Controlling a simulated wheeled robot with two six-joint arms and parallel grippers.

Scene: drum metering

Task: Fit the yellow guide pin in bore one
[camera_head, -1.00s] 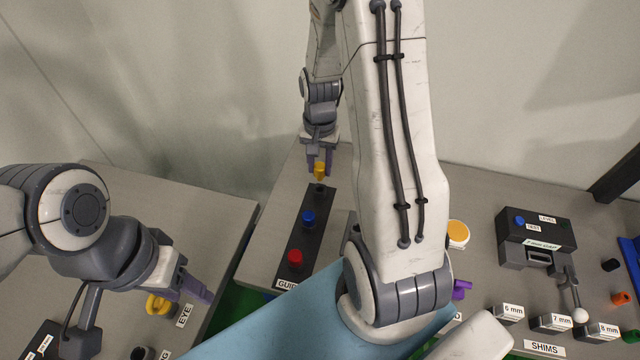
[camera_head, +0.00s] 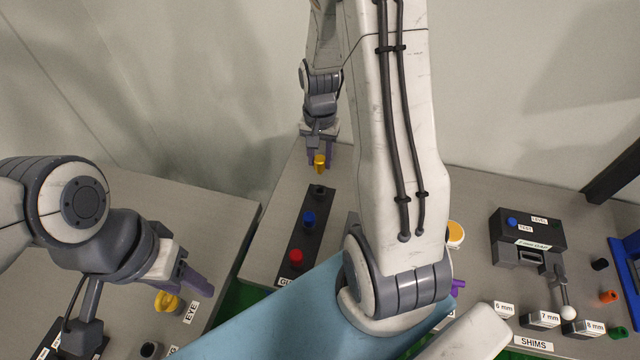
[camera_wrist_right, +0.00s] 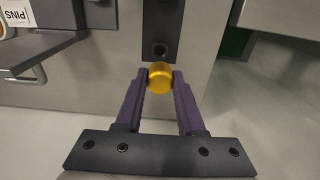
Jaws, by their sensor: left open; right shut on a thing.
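The yellow guide pin (camera_head: 320,160) is held between the fingertips of my right gripper (camera_head: 320,158), above the table at the far end of the dark guide block. The pin (camera_wrist_right: 160,77) and both purple fingers of the right gripper (camera_wrist_right: 159,82) also show in the right wrist view. The guide block (camera_head: 296,232) holds a blue pin (camera_head: 308,218) and a red pin (camera_head: 296,257). An empty-looking bore (camera_head: 319,191) is at its far end, just nearer than the held pin. My left gripper (camera_head: 192,285) is open over the left table, its fingers partly overlapping.
A yellow eye part (camera_head: 168,300) lies beside the EYE label on the left table. On the right table are a dark test box (camera_head: 527,235), shim blocks (camera_head: 541,320) and a yellow-topped round item (camera_head: 455,234). My right arm hides the middle.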

